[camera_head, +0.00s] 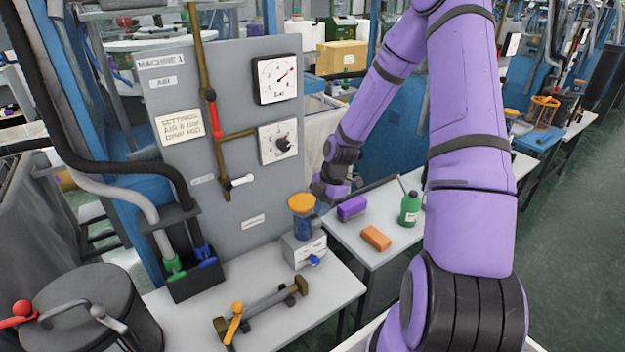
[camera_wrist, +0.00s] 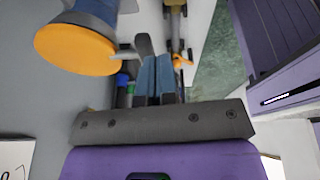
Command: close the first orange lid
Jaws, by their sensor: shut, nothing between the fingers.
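The orange lid (camera_head: 302,202) is a round disc on top of a blue cup (camera_head: 303,226), which stands on a small grey box (camera_head: 304,248) at the table's back right corner. It lies flat over the cup; I cannot tell if it is fully seated. In the wrist view the lid (camera_wrist: 75,50) is large, at the upper left. My gripper (camera_wrist: 156,72) is shut and empty, its fingers to the right of the lid and apart from it in that picture. In the head view my gripper (camera_head: 330,187) is just right of the lid, its fingertips hard to make out.
A grey panel (camera_head: 240,120) with two dials rises behind the lid. A brass pipe with an orange handle (camera_head: 237,310) lies in front. A second table to the right holds a purple block (camera_head: 352,208), an orange block (camera_head: 376,238) and a green bottle (camera_head: 410,209).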

